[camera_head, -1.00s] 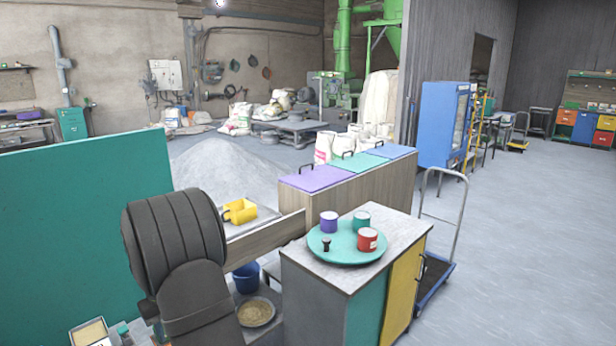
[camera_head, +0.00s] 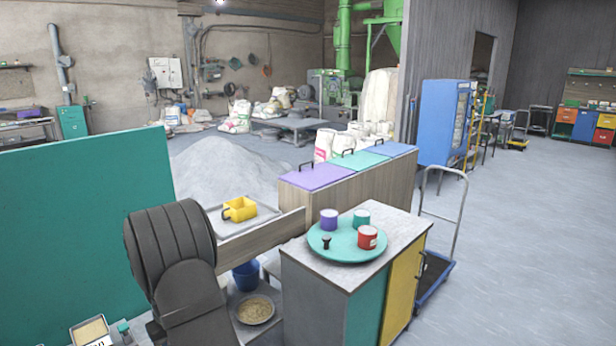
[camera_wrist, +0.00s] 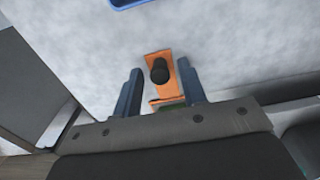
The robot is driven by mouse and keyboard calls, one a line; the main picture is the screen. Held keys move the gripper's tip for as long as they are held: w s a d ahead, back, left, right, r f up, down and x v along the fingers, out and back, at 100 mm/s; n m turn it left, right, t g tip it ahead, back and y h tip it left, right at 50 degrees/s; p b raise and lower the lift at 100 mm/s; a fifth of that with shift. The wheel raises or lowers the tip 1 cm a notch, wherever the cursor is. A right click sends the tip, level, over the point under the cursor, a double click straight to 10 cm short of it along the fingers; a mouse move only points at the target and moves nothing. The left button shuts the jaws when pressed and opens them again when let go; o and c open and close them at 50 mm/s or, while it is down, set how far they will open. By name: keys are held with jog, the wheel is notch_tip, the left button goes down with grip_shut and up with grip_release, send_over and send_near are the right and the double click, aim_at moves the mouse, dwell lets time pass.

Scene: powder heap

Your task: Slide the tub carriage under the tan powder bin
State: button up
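In the wrist view, an orange plate with an upright black knob (camera_wrist: 160,72) lies between the two fingers of my gripper (camera_wrist: 159,68). The fingers stand apart, one on each side of the knob, and a gap shows on both sides. I cannot tell whether this orange part belongs to the tub carriage. A blue edge (camera_wrist: 128,3) shows at the top of that view. In the head view, a small open box of tan powder (camera_head: 90,331) sits at the bottom left, partly cut off. My gripper is hidden there behind my dark arm.
A cabinet (camera_head: 330,295) carries a teal turntable (camera_head: 325,254) with purple, teal and red cups and a black knob. A dish of tan grain (camera_head: 255,309) and a blue bucket (camera_head: 245,275) stand low beside my arm. A teal panel (camera_head: 80,230) stands at left.

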grip_shut()
jog(key=shift+s+a, duration=6)
jog(key=shift+a, duration=0.05)
grip_release()
notch_tip(320, 180, up, 8)
jog(key=shift+f, duration=0.2)
